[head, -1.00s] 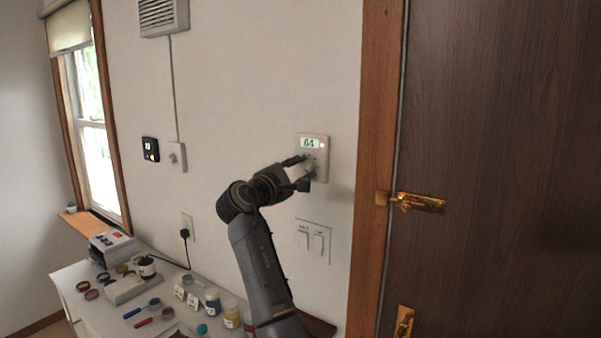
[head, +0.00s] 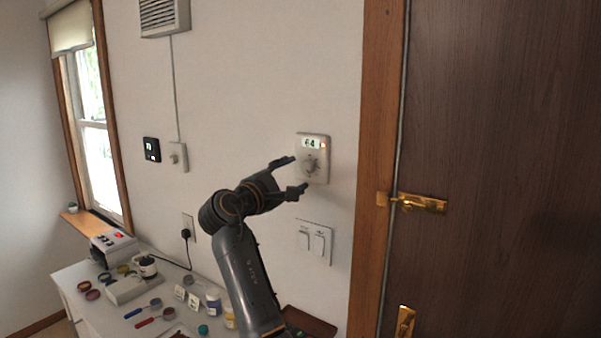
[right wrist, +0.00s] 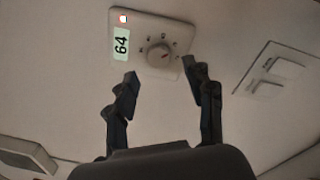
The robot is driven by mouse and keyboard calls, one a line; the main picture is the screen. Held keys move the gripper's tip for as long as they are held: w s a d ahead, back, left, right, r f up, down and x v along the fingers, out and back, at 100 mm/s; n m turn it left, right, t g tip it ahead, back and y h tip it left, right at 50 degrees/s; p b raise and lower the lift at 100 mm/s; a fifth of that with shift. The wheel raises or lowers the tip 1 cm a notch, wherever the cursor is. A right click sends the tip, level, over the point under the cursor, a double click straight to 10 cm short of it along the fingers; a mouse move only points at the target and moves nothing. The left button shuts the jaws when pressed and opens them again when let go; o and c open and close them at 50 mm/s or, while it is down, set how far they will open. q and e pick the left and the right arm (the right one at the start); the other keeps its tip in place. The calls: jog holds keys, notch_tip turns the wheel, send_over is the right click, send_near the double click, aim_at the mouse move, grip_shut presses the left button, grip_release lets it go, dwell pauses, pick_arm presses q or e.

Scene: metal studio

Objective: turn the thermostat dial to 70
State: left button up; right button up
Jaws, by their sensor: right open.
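The thermostat (head: 313,158) is a white plate on the wall left of the door frame, and its display reads 64. Its round dial (head: 310,165) sits below the display. My left gripper is not in view.
Light switches (head: 314,241) are below the thermostat. A wooden door with a brass latch (head: 420,203) is to the right. A white counter (head: 85,290) below holds several small items. The wall left of the gripper has a black panel (head: 152,149) and a vent (head: 164,15).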

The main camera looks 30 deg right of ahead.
jog(key=v, duration=0.7)
jog(key=shift+s+a, duration=0.15)
jog(key=shift+a, duration=0.2)
jog(key=shift+f, duration=0.1)
